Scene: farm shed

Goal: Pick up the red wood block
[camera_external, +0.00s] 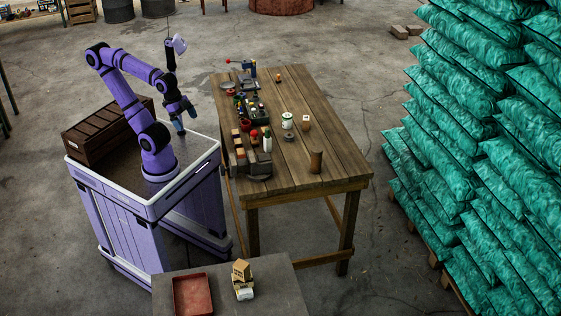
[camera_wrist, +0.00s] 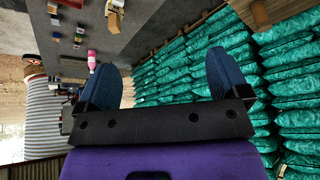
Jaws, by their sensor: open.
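My gripper (camera_external: 186,116) hangs over the top of my purple base in the external view, left of the wooden table (camera_external: 335,170). In the wrist view my gripper (camera_wrist: 162,80) has its two blue fingers wide apart with nothing between them. Small items crowd the table's left half, among them a small red item (camera_external: 254,134) near grey blocks. It is too small to tell whether this is the red wood block. The wrist view shows small blocks at upper left, where I cannot single out the red one either.
A red tray (camera_external: 176,297) and stacked blocks (camera_external: 242,270) sit on a grey surface in front. A white jar (camera_external: 287,120) and a brown cylinder (camera_external: 316,161) stand on the table. Teal sacks (camera_external: 480,190) are piled at right. The table's right side is mostly clear.

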